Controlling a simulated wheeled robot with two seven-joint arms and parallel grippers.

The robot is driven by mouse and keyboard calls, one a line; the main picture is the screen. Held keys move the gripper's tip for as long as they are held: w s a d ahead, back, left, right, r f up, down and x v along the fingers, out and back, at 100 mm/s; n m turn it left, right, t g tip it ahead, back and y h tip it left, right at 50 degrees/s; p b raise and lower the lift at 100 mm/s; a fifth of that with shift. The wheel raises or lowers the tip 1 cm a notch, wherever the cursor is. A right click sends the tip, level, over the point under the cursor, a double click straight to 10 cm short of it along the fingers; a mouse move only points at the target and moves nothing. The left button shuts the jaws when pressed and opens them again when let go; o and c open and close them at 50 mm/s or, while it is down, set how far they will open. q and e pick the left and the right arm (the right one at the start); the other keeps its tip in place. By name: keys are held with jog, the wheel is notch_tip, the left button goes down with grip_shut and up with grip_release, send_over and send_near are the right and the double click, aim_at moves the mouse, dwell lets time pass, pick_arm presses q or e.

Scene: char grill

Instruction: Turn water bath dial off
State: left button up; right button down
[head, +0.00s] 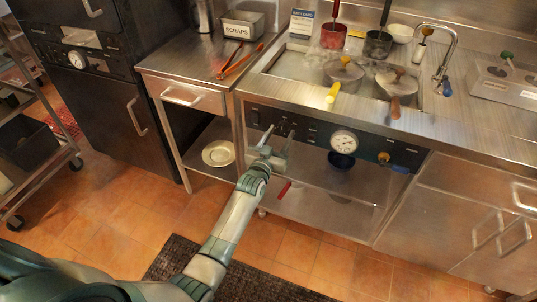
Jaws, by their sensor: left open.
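The water bath (300,62) is set into the steel counter, with pans and lids in it. Its dark control panel (315,133) runs along the front below the counter edge. A dial at the panel's left part (283,127) is partly hidden by my left gripper. My left gripper (276,135) is open in front of the panel, with its fingers around or just before this dial. I cannot tell whether they touch it, nor read the dial's setting. My right gripper is not in view.
The counter edge overhangs above. Tongs (240,62) lie on the left table.

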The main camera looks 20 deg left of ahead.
pick_arm(q)
jog(key=s+b, duration=0.1)
jog(key=s, duration=1.6)
jog(key=shift+a+b, duration=0.3)
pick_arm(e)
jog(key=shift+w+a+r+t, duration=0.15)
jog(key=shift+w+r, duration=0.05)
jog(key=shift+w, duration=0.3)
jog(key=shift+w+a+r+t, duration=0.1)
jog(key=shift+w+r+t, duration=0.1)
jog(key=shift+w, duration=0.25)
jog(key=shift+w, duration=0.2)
